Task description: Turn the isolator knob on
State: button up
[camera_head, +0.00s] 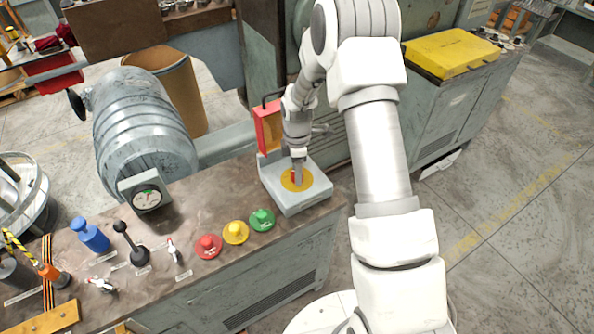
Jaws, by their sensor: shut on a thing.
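The isolator knob (293,177) is a small red part on a yellow disc (303,185). The disc lies on top of a grey box (291,203) at the right end of the bench top. My gripper (297,180) points down onto the knob and is shut on it. The gripper hides most of the knob, so its angle cannot be told.
Red (208,246), yellow (236,232) and green (262,219) buttons stand left of the box. A black-knobbed lever (132,245), a blue handle (91,236) and a gauge (147,198) are farther left.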

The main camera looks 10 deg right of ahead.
grip_shut()
jog(key=shift+m, duration=0.4)
jog(key=m+b, duration=0.2)
jog(key=shift+f+m, duration=0.1)
jog(key=shift+m, duration=0.3)
jog(key=m+b, duration=0.1)
jog(key=m, duration=0.3)
jog(key=shift+b, duration=0.4)
jog(key=m+b, duration=0.1)
jog(key=m, duration=0.5)
jog(key=shift+m+b, duration=0.5)
jog(key=shift+m, duration=1.7)
